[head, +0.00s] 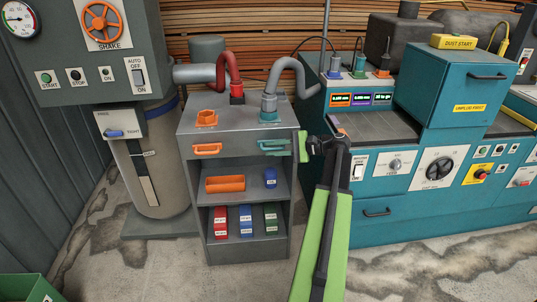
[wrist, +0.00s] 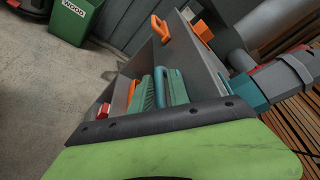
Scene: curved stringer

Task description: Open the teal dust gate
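The teal dust gate's handle (head: 272,147) is on the front of the grey cabinet, upper right, below the teal port (head: 268,115). In the wrist view a teal handle (wrist: 174,86) shows near the middle, with the teal port (wrist: 246,90) to its right. My gripper (head: 302,147) is at the right end of the teal handle, very close to it; I cannot tell if they touch. In the wrist view a green ridged finger (wrist: 143,96) is just left of the handle.
An orange handle (head: 207,150) is left of the teal one, below an orange port (head: 206,118). A teal machine (head: 375,215) stands close on the right. Floor in front is clear.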

